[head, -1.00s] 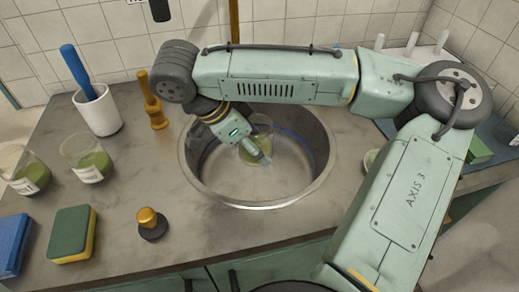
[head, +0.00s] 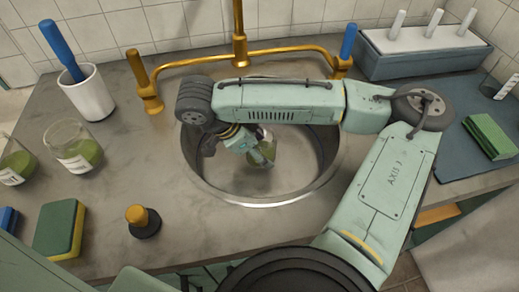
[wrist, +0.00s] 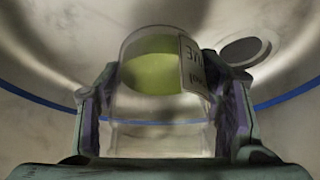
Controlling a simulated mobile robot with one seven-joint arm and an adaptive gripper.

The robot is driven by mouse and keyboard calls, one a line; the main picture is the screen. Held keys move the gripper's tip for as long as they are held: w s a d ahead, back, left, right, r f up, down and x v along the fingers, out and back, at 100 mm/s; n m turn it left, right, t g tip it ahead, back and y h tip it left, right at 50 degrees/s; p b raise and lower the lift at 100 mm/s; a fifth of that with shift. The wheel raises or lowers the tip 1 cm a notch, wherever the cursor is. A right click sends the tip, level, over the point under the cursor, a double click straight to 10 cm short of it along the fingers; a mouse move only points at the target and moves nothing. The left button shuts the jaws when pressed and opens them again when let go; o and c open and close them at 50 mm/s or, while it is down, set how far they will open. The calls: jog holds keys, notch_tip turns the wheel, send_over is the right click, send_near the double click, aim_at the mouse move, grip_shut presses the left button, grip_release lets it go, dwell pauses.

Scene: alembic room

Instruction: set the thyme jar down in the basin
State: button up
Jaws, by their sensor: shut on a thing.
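The thyme jar (head: 265,147), a clear glass with green contents, is inside the round steel basin (head: 270,203). My gripper (head: 258,158) reaches into the basin from the left and is shut on the jar. In the wrist view, the jar (wrist: 155,120) stands between the two fingers of the gripper (wrist: 168,85), with part of its label showing at the right. The drain (wrist: 245,48) lies beyond it on the basin floor. Whether the jar's base touches the floor cannot be told.
Two similar jars (head: 75,152) (head: 17,163) stand on the left counter, near a white cup (head: 88,95) with a blue-handled tool. A sponge (head: 60,228) and a gold-knobbed stopper (head: 143,222) are in front. A brass faucet (head: 239,45) rises behind the basin.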

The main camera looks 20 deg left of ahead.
jog(key=shift+f, duration=0.3)
jog(key=shift+f, duration=0.15)
jog(key=o, duration=1.3)
jog(key=shift+c, duration=0.2)
jog(key=shift+r, duration=0.2)
jog(key=v, duration=1.2)
